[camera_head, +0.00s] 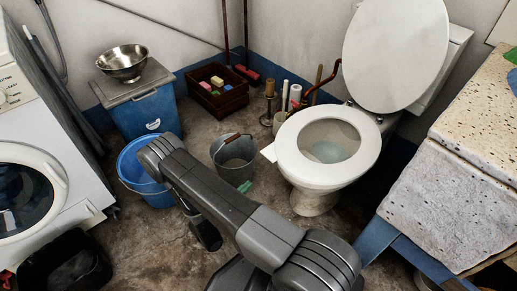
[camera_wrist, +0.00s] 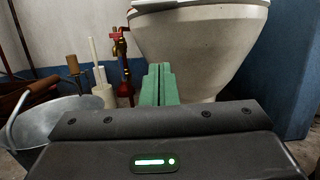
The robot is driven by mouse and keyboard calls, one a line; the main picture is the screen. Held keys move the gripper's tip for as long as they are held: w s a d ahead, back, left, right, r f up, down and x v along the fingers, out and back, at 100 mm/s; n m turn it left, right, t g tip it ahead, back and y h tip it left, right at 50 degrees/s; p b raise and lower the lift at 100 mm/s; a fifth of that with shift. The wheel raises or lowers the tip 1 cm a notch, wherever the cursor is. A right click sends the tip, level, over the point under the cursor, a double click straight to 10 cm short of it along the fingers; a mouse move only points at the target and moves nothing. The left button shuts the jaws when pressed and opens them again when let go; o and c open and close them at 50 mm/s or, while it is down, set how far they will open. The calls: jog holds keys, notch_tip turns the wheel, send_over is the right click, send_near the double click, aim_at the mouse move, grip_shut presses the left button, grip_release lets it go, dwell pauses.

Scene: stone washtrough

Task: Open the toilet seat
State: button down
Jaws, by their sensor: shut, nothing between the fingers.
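The white toilet (camera_head: 315,200) stands right of centre in the head view. Its lid (camera_head: 395,50) is raised and leans back. The seat ring (camera_head: 292,155) lies flat on the bowl. In the wrist view the bowl (camera_wrist: 205,50) fills the upper middle, with the edge of the rim or seat (camera_wrist: 165,5) cut off at the top. My gripper (camera_wrist: 158,85) has green fingers, shut together and empty, pointing towards the bowl from below the rim. In the head view the green fingertips (camera_head: 245,186) show low, left of the toilet; my arm hides the rest of the gripper.
A grey metal bucket (camera_head: 234,160) stands close left of the fingers. Brushes (camera_head: 269,100) and a red pipe (camera_head: 325,82) are behind the toilet's left side. A stone washtrough (camera_head: 455,190) stands right. A blue bucket (camera_head: 140,175) and a washing machine (camera_head: 40,160) are left.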

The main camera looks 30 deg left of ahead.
jog(key=w+d+r+b, duration=0.3)
jog(key=w+r, duration=0.3)
jog(key=w, duration=0.2)
jog(key=shift+w+d+r, duration=0.15)
jog(key=shift+w+r, duration=0.15)
jog(key=shift+w, duration=0.1)
dwell(0.5)
